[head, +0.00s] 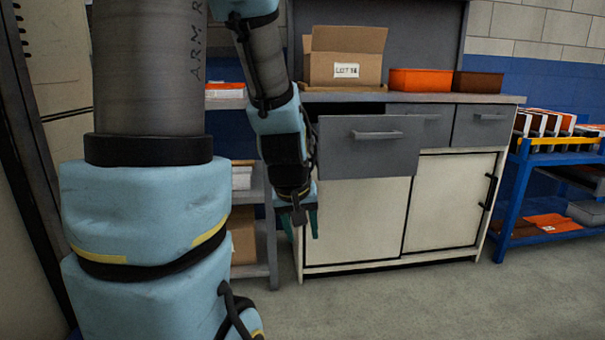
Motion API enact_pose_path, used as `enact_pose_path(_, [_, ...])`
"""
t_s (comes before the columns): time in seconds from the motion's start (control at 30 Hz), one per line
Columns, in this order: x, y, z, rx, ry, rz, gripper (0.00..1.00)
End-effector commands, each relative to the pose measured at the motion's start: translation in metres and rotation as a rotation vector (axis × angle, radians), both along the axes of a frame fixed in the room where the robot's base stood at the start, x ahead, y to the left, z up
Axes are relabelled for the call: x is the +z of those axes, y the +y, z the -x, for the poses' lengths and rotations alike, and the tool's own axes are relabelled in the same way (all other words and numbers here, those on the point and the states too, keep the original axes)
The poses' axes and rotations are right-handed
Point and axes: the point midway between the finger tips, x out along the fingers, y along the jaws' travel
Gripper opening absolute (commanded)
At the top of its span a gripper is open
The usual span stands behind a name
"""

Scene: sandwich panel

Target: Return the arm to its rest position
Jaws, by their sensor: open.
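My arm hangs down in the head view, its upper part large at the left and its forearm reaching down at the centre left. My gripper (306,222) points downward in front of the left end of the workbench cabinet. It is open, and no object shows between its fingers. The fingers are small and partly dark, so their exact gap is hard to see. The gripper is below and just left of a grey drawer (365,154) that is pulled out from the cabinet.
The cabinet (453,200) has closed lower doors. On its top stand an open cardboard box (346,62) labelled LOT, an orange bin (433,80) and a brown bin (478,84). A blue rack (512,190) stands right, a grey shelf (250,197) left. Floor in front is clear.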

Motion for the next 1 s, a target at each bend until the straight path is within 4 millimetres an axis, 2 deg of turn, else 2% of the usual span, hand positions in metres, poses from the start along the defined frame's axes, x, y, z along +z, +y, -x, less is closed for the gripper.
enact_pose_path(0.03, [-0.003,0.019,0.012,-0.028,0.047,-0.039,0.50])
enact_pose_path(0.2, [-0.008,0.072,0.058,-0.141,0.216,-0.152,0.50])
enact_pose_path(0.23, [0.007,0.068,0.055,-0.144,0.210,-0.149,0.50])
enact_pose_path(0.57, [0.080,0.065,0.054,-0.141,0.205,-0.145,0.50])
enact_pose_path(1.0, [0.215,0.065,0.054,-0.140,0.204,-0.144,0.50])
